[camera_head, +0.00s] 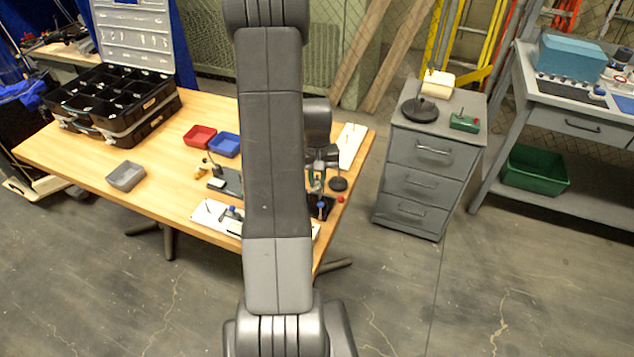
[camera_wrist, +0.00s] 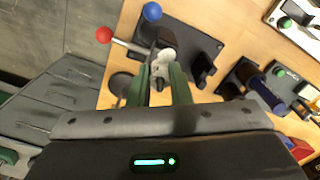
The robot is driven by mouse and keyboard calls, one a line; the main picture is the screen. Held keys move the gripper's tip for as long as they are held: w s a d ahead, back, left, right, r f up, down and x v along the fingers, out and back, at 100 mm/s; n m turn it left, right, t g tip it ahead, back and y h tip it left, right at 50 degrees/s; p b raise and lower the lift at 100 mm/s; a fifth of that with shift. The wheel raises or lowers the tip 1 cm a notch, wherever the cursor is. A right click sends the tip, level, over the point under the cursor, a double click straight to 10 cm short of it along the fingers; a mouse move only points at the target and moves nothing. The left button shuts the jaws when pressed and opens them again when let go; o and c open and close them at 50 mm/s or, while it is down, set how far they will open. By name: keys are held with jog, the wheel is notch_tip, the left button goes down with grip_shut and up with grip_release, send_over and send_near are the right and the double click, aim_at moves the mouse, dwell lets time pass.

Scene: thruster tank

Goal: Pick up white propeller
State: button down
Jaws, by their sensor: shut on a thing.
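In the wrist view my gripper (camera_wrist: 160,72) has its two green fingers closed around a small whitish piece, the white propeller (camera_wrist: 161,64). It is held above a dark base plate (camera_wrist: 196,45) that carries a rod with a red ball (camera_wrist: 104,35) and a blue ball (camera_wrist: 152,11). I cannot tell whether the propeller is clear of this fixture. In the head view my gripper (camera_head: 318,170) is over the right end of the wooden table, partly behind my arm, and the propeller cannot be made out there.
The wooden table (camera_head: 90,165) holds a red bin (camera_head: 199,136), a blue bin (camera_head: 225,145), a grey bin (camera_head: 126,176) and a black organizer case (camera_head: 115,105). White boards and small fixtures lie around my gripper. A grey drawer cabinet (camera_head: 425,165) stands to the right.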

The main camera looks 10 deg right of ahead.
jog(key=shift+r, duration=0.15)
notch_tip(320, 180, up, 10)
jog(key=shift+f+b, duration=0.1)
jog(key=shift+b, duration=0.5)
